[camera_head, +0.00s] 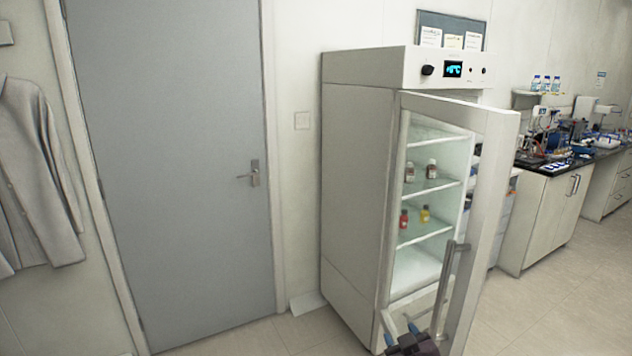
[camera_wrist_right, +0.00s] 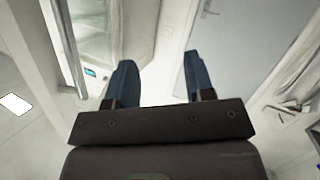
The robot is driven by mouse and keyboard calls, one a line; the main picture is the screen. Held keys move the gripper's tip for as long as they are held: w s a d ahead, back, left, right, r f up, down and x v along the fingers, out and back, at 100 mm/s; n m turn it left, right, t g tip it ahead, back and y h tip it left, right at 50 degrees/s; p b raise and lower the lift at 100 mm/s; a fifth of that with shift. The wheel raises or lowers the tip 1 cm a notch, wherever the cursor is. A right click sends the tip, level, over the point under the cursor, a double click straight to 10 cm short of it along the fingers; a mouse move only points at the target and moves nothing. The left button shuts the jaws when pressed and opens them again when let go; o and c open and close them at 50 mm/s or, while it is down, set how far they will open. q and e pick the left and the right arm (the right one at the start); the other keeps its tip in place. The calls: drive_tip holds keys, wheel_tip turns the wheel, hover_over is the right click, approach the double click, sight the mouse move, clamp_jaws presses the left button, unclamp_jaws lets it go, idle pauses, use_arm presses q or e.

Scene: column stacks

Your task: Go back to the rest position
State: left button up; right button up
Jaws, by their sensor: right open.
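My right gripper (camera_head: 401,332) shows at the bottom of the head view, in front of the fridge's lower part. In the right wrist view its two blue fingers (camera_wrist_right: 157,80) stand apart with nothing between them. The tall fridge (camera_head: 352,190) has its glass door (camera_head: 490,220) swung open toward the right. The door's grey vertical handle (camera_head: 447,290) is just right of the gripper, and the fingers are not around it. My left gripper is in neither view.
Fridge shelves hold small bottles (camera_head: 431,169), a red one (camera_head: 404,219) and a yellow one (camera_head: 425,214). A grey closed door (camera_head: 170,160) is to the left, with a hanging coat (camera_head: 35,180) beyond it. A lab bench (camera_head: 545,215) stands at right. Floor is clear at lower right.

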drive_tip(key=s+d+f+m+g, duration=0.1)
drive_tip(key=s+d+f, duration=0.2)
drive_tip(key=s, duration=0.6)
drive_tip(key=s+d+f+m+g+h, duration=0.1)
drive_tip(key=s+d+f, duration=0.2)
drive_tip(key=s+f, duration=0.3)
drive_tip(key=s+d+f+m+g, duration=0.1)
drive_tip(key=s+f, duration=0.4)
drive_tip(key=s, duration=0.8)
drive_tip(key=shift+s+d+f+m+g+h+b, duration=0.3)
drive_tip(key=shift+s+d+m+g+b, duration=0.15)
drive_tip(key=shift+d, duration=0.65)
